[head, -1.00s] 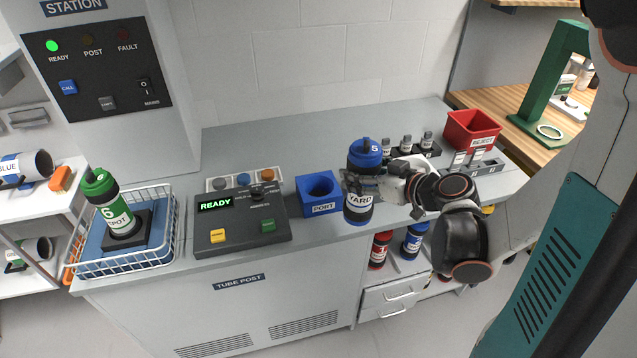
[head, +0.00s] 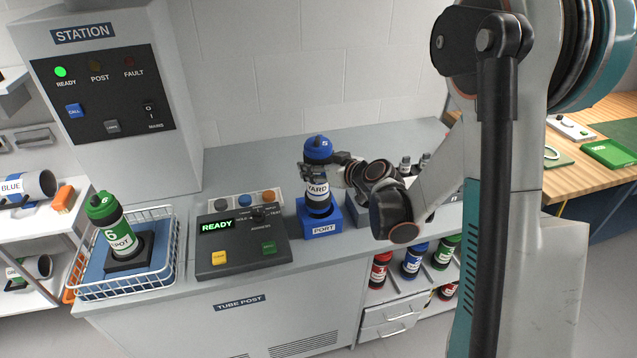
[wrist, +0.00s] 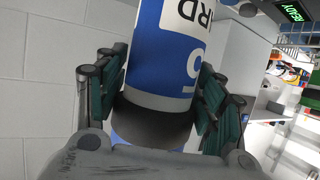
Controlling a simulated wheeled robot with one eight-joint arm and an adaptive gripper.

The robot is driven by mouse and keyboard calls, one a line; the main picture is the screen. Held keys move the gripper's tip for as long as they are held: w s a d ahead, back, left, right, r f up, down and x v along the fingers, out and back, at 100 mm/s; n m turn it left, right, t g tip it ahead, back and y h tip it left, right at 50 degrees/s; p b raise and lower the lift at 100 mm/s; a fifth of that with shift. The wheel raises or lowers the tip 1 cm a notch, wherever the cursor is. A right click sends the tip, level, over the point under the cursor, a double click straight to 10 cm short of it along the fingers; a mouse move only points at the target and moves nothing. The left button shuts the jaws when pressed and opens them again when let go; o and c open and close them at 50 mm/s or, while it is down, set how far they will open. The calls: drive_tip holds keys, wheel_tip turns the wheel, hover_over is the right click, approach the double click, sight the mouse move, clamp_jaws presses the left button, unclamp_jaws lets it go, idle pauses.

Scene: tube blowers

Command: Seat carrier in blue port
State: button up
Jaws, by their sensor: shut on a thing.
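The carrier (head: 317,190) has a blue cap marked 5, a white YARD label and a dark lower band. It stands about upright at the blue port (head: 323,231), a square block marked PORT on the counter. Its lower end overlaps the port's opening; how deep it sits inside is hard to tell. My gripper (head: 315,172) is shut around the carrier's upper part from the right. In the wrist view, the carrier (wrist: 165,55) lies between the green-padded fingers of my gripper (wrist: 163,105). The port's inside is hidden.
A control box (head: 240,240) with a green READY display stands left of the port. A wire basket (head: 165,262) with a green carrier (head: 108,225) is farther left. Small bottles (head: 415,162) stand behind my arm. Several carriers sit on the shelf below.

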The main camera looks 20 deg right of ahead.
sight(325, 185)
drive_tip(key=shift+f+b, duration=1.7)
drive_tip(key=shift+f, duration=1.6)
drive_tip(key=o, duration=1.6)
drive_tip(key=shift+s+d+r, duration=0.1)
drive_tip(key=shift+s+r, duration=0.05)
drive_tip(key=shift+r, duration=0.1)
drive_tip(key=p+v, duration=0.2)
drive_tip(key=v, duration=0.9)
drive_tip(key=shift+s+d+r, duration=0.1)
drive_tip(key=shift+s+r, duration=0.05)
drive_tip(key=shift+s, duration=0.2)
